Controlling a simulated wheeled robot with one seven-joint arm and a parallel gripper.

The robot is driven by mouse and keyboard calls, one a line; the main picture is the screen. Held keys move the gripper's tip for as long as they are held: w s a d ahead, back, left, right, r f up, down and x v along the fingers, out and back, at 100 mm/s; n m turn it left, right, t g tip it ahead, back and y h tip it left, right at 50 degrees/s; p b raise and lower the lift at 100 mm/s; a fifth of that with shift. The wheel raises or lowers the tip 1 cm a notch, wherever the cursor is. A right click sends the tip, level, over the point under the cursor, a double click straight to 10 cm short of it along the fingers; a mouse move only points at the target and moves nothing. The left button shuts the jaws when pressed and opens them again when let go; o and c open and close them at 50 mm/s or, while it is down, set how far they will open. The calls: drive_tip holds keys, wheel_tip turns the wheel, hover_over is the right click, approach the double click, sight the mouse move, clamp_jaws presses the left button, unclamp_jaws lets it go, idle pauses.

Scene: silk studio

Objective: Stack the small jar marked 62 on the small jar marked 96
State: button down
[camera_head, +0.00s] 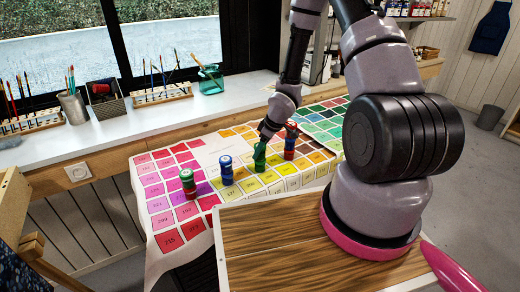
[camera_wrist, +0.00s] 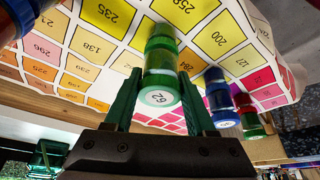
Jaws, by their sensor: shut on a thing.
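The small green jar marked 62 (camera_wrist: 157,97) is between the two green fingers of my gripper (camera_wrist: 160,84) in the wrist view, its numbered lid facing the camera. A blue band and more green show just beyond it; I cannot tell whether that is a second jar under it. In the head view my gripper (camera_head: 262,138) is over this green column (camera_head: 259,158), which appears upright at the cloth. No 96 is legible on any jar, so I cannot tell which one is marked 96.
A blue jar column (camera_head: 226,172) and a green-and-red one (camera_head: 187,184) stand to the left on the colour-chart cloth (camera_head: 178,238). A red one (camera_head: 290,143) stands close on the right. Behind, the white counter (camera_head: 140,118) holds brushes and a green glass jar (camera_head: 211,80).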

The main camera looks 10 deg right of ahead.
drive_tip(key=shift+f, duration=0.3)
drive_tip(key=shift+c, duration=0.7)
unclamp_jaws()
drive_tip(key=s+d+r+m+t+h, duration=0.1)
drive_tip(key=s+d+r+m+h, duration=0.2)
drive_tip(key=r, duration=0.8)
drive_tip(key=s+d+r+m, duration=0.2)
drive_tip(key=d+r, duration=0.2)
drive_tip(key=r, duration=0.6)
drive_tip(key=s+d+r+m+t+h, duration=0.1)
drive_tip(key=s+d+r+m+h, duration=0.2)
drive_tip(key=r, duration=0.8)
drive_tip(key=s+a+r+m+t+y, duration=0.1)
drive_tip(key=s+a+r+m+y, duration=0.1)
drive_tip(key=s+r, duration=0.5)
drive_tip(key=s+a+r+m+t+y, duration=0.1)
drive_tip(key=s+a+r+m+y, duration=0.1)
drive_tip(key=s+r+m, duration=0.2)
drive_tip(key=s+r, duration=0.3)
drive_tip(key=r, duration=0.1)
drive_tip(key=shift+s+m+y, duration=0.2)
drive_tip(key=shift+m+y, duration=0.1)
